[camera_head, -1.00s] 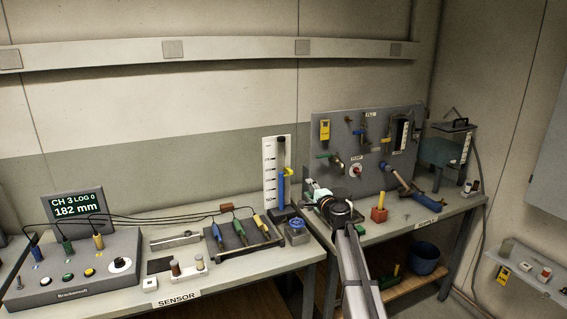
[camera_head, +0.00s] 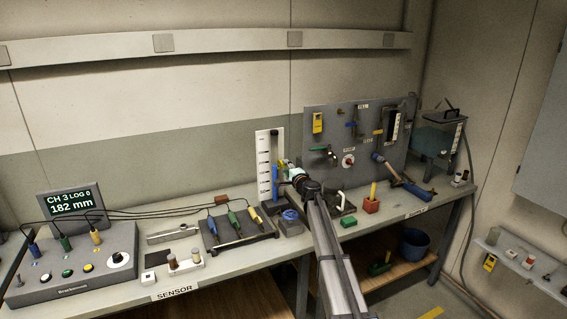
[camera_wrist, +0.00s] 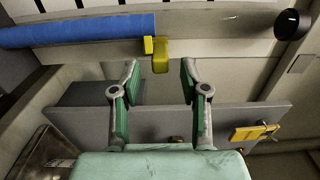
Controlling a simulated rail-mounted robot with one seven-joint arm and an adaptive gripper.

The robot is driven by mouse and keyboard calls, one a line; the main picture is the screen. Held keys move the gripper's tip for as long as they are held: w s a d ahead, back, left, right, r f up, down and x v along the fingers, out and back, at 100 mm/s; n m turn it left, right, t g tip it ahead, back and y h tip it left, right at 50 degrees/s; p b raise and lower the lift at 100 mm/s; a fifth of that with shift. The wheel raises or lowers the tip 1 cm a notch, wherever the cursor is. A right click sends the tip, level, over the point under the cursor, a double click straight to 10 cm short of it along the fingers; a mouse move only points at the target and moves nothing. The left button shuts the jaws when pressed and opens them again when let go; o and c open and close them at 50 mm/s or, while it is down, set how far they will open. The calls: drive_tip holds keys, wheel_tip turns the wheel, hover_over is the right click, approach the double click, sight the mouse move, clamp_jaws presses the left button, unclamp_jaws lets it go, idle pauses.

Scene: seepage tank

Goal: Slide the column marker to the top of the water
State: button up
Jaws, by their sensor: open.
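The water column (camera_head: 275,183) stands upright against a white scale board (camera_head: 262,150) at the back of the bench. In the wrist view it lies sideways, with blue water (camera_wrist: 75,31) on the left and a dark empty stretch to the right. The yellow column marker (camera_wrist: 160,54) sits beside the column, at the right end of the blue. My gripper (camera_wrist: 160,68) is open, with one green-padded finger on each side of the marker's protruding tab and a visible gap to both. In the head view my gripper (camera_head: 284,168) is close to the column, partly hiding it.
A round blue-topped device (camera_head: 290,218) stands below my arm. A rack of probes (camera_head: 240,232) is to the left.

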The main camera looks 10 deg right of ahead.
sight(284, 166)
drive_tip(key=shift+p+x, duration=0.5)
drive_tip(key=shift+x, duration=1.35)
clamp_jaws()
